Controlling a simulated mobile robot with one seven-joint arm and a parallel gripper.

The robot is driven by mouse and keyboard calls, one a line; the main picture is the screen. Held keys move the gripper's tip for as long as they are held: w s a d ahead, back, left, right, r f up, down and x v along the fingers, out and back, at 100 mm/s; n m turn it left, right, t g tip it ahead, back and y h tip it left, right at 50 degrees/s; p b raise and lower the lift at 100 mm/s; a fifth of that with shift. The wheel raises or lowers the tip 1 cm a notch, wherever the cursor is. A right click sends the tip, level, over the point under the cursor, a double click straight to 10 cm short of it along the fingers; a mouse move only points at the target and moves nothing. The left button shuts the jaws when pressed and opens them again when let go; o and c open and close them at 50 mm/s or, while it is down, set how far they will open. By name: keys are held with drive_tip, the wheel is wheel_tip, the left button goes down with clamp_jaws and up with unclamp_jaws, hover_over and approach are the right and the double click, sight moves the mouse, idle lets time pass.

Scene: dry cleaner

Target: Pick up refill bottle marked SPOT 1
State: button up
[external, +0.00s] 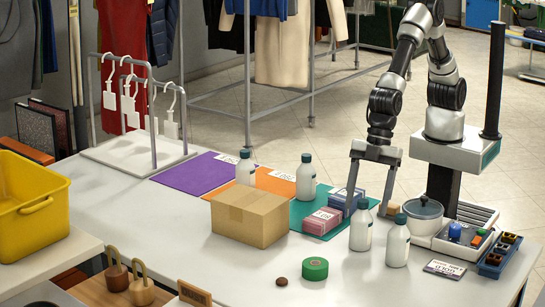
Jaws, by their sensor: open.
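Several white bottles with dark green caps stand upright on the white counter. One bottle (361,230) is at the right in front of my gripper, and another bottle (397,245) is just right of it. A third bottle (306,180) is near the orange and green mats, and a fourth bottle (246,171) is behind the cardboard box. I cannot read SPOT 1 on any of them. My gripper (368,208) points down with its fingers apart, low over the counter, behind the first bottle. I see nothing held between the fingers.
A cardboard box (249,217), red packet (322,221) and blue packets (345,199) sit left of my gripper. A lidded grey pot (422,217) and a tray of small items (465,237) are right. Green tape (315,268) lies in front.

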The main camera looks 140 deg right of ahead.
sight(362, 224)
drive_tip(key=x, duration=0.7)
drive_tip(key=shift+w+f+b, duration=0.25)
drive_tip(key=shift+f+b, duration=0.05)
drive_tip(key=shift+b, duration=0.1)
drive_tip(key=shift+r, duration=0.1)
drive_tip(key=c, duration=1.4)
